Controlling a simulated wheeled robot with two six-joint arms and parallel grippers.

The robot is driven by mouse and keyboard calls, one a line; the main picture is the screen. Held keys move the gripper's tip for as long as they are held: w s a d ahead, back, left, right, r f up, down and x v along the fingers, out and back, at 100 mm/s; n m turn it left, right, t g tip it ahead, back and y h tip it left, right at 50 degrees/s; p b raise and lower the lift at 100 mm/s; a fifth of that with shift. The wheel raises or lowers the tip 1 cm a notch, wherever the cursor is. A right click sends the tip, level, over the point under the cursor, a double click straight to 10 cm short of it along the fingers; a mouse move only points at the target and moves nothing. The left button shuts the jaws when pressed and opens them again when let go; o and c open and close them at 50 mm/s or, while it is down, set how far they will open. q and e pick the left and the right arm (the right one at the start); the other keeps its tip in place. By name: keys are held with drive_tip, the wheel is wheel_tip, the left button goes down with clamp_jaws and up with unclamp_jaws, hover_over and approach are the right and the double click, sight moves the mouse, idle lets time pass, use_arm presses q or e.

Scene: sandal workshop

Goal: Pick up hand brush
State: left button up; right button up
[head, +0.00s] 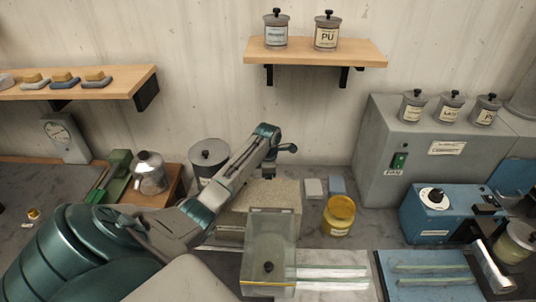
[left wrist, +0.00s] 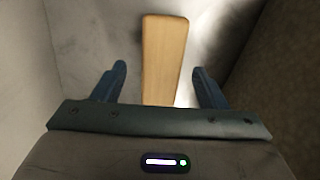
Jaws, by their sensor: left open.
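A pale wooden bar, likely the hand brush's handle (left wrist: 165,58), lies lengthwise between the two blue fingers of my left gripper (left wrist: 158,69) in the left wrist view. The fingers are open, with a gap on each side of the wood. No bristles show. In the head view my left gripper (head: 269,170) points down behind the beige block, near the back wall. The brush cannot be made out there, likely hidden by the arm or block. My right gripper is not in view.
The beige block (head: 285,193) and a clear box (head: 268,245) stand in front of the left gripper. A yellow jar (head: 339,215) is to the right, a grey canister (head: 208,155) to the left. A shelf (head: 318,54) with two tins hangs above.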

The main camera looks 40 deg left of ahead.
use_arm(q)
wheel_tip(320, 180, down, 2)
drive_tip(key=shift+d+f, duration=0.1)
drive_tip(key=shift+s+f, duration=0.1)
drive_tip(key=shift+f, duration=0.15)
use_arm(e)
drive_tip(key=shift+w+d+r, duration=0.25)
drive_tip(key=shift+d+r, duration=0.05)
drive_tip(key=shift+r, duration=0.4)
use_arm(q)
drive_tip(key=c, duration=1.1)
drive_tip(key=shift+o, duration=0.2)
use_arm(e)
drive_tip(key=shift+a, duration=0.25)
use_arm(q)
drive_tip(key=shift+r, duration=0.1)
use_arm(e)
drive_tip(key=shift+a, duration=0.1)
use_arm(q)
drive_tip(key=shift+r, duration=0.3)
wheel_tip(320, 180, up, 8)
drive_tip(key=b, duration=0.3)
drive_tip(key=shift+r, duration=0.6)
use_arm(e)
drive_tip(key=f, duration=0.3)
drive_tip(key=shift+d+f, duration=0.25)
